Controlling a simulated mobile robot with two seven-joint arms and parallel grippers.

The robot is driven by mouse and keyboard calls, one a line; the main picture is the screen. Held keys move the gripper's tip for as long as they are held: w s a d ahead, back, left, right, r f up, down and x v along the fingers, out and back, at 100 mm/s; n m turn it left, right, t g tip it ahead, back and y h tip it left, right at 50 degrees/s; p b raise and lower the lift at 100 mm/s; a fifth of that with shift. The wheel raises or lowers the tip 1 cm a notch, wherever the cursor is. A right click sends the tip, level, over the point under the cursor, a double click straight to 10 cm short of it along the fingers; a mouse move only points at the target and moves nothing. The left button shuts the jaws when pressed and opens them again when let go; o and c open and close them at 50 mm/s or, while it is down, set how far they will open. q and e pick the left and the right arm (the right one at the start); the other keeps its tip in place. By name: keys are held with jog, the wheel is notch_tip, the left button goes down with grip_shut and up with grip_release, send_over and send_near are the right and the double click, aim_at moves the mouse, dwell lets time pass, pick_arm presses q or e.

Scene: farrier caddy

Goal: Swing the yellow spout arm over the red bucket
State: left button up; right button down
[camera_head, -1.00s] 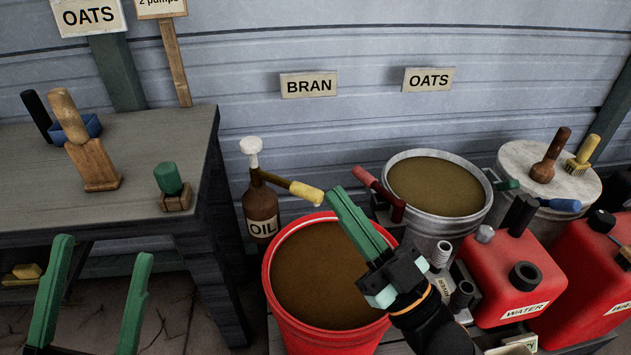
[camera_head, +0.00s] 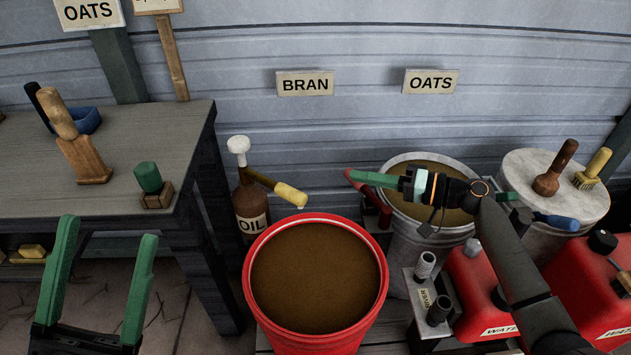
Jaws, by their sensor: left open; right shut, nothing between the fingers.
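The oil bottle (camera_head: 249,204), brown with a white cap, stands behind the red bucket (camera_head: 376,318), which holds brown contents. Its yellow-tipped spout arm (camera_head: 290,195) points right and slightly down. In the picture, its tip ends just above the bucket's back rim; I cannot tell whether it is over the opening. My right gripper (camera_head: 350,175) is shut and empty, pointing left in front of the metal bucket's (camera_head: 398,250) opening, to the right of the spout tip and apart from it. My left gripper (camera_head: 109,229) is open and empty at lower left, in front of the workbench.
The workbench (camera_head: 130,120) at left holds a wooden-handled brush and a green-topped item. A dark red handle (camera_head: 375,205) lies between the buckets. Red water cans (camera_head: 480,285) and a dark holder with grey tubes (camera_head: 438,310) stand at right. Room above the red bucket is clear.

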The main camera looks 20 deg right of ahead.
aim_at(272, 187)
pick_arm(q)
jog(key=f+b, duration=0.2)
jog(key=shift+w+d+f, duration=0.1)
jog(key=shift+d+f, duration=0.1)
jog(key=shift+f, duration=0.1)
pick_arm(e)
jog(key=w+a+f, duration=0.1)
jog(key=a, duration=0.4)
jog(key=w+a+f, duration=0.1)
jog(key=w+a, duration=0.1)
jog(key=a, duration=0.3)
jog(key=shift+w+a+f, duration=0.25)
jog(key=shift+a+f, duration=0.05)
jog(key=shift+f, duration=0.05)
pick_arm(q)
jog(key=shift+r, duration=0.15)
pick_arm(e)
jog(key=shift+a, duration=0.1)
